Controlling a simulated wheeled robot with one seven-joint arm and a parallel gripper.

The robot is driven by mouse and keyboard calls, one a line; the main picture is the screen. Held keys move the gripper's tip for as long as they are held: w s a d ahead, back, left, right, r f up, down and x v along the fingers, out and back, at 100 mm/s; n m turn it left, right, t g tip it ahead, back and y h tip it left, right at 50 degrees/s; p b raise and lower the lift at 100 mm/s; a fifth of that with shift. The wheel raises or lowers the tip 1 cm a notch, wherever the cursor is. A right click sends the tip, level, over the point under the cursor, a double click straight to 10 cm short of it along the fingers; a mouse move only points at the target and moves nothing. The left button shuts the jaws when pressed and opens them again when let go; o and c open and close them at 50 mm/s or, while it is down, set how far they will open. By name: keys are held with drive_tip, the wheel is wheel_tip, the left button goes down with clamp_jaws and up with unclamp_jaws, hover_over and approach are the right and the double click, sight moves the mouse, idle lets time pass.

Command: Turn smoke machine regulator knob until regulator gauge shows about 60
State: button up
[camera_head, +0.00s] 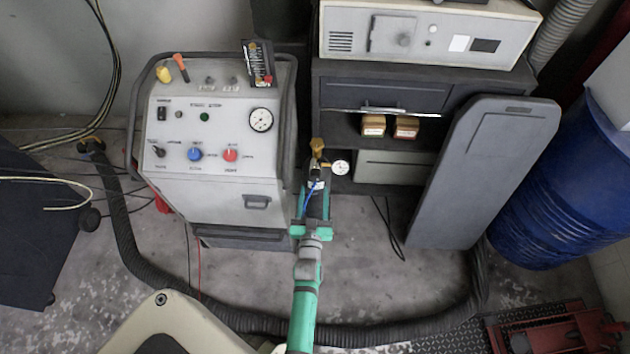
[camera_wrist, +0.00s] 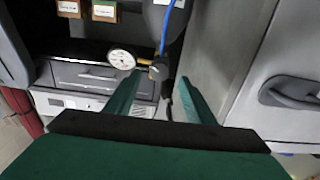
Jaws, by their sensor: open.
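The smoke machine (camera_head: 215,140) is a pale cabinet with a sloped control panel. Its small regulator shows beside its right side as a brass fitting (camera_head: 318,147), with a white round regulator gauge (camera_head: 340,167). The wrist view shows the gauge (camera_wrist: 122,59) with its dial facing me; its reading is too small to tell. A dark knob-like part (camera_wrist: 158,71) sits right of the gauge, below a blue tube (camera_wrist: 167,30). My gripper (camera_head: 315,192) is open. In the wrist view its green fingers (camera_wrist: 160,84) stand either side of the dark part; I cannot tell whether they touch it.
The panel carries a larger gauge (camera_head: 261,119), a blue knob (camera_head: 195,154) and a red knob (camera_head: 230,155). A dark cabinet (camera_head: 335,95) with a box-shaped device (camera_head: 425,35) stands right. A dark panel (camera_head: 485,170) leans near a blue barrel (camera_head: 565,190). A thick hose (camera_head: 215,315) crosses the floor.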

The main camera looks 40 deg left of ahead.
sight(315, 179)
drive_tip(key=shift+x, duration=2.8)
drive_tip(key=shift+d, duration=0.1)
